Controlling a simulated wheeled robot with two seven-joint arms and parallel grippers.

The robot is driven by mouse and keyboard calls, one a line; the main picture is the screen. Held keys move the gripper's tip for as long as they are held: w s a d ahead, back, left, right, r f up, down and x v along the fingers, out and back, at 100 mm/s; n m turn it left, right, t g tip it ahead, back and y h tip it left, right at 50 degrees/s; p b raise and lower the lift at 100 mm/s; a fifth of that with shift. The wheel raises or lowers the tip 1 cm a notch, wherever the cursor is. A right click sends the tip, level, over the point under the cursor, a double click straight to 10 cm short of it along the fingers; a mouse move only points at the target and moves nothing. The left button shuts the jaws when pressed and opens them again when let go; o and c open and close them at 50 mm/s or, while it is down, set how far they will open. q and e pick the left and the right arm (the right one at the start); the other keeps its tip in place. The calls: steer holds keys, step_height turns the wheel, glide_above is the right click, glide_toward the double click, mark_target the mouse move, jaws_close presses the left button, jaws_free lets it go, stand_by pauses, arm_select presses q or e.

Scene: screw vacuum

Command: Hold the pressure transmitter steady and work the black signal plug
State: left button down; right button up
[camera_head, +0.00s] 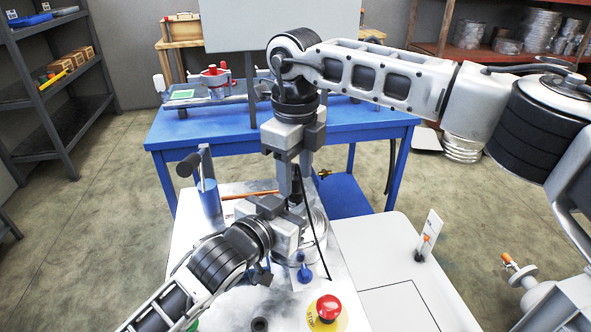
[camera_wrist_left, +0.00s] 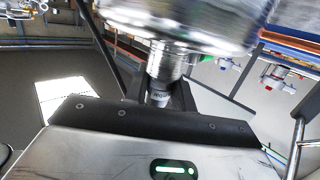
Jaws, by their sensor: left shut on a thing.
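My left gripper (camera_head: 292,222) comes in from the lower left and is shut on the pressure transmitter, whose silver metal body (camera_wrist_left: 170,62) shows between the dark fingers in the left wrist view. In the head view the transmitter is mostly hidden by the grippers. The black signal plug (camera_head: 296,188) stands upright above the left gripper, with its thin black cable running down to the right. My right gripper (camera_head: 296,176) points down from above, its fingers at the plug's upper part. I cannot tell whether they press on it.
A red stop button (camera_head: 328,308) on a yellow base is at the front of the pale work surface (camera_head: 345,262). A blue cylinder (camera_head: 209,205) with a black-handled lever stands left of the grippers. A blue table (camera_head: 385,128) with a grey panel (camera_head: 235,25) is behind.

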steer(key=shift+r, duration=3)
arm_select(q)
steer(key=c, duration=1.1)
jaws_free()
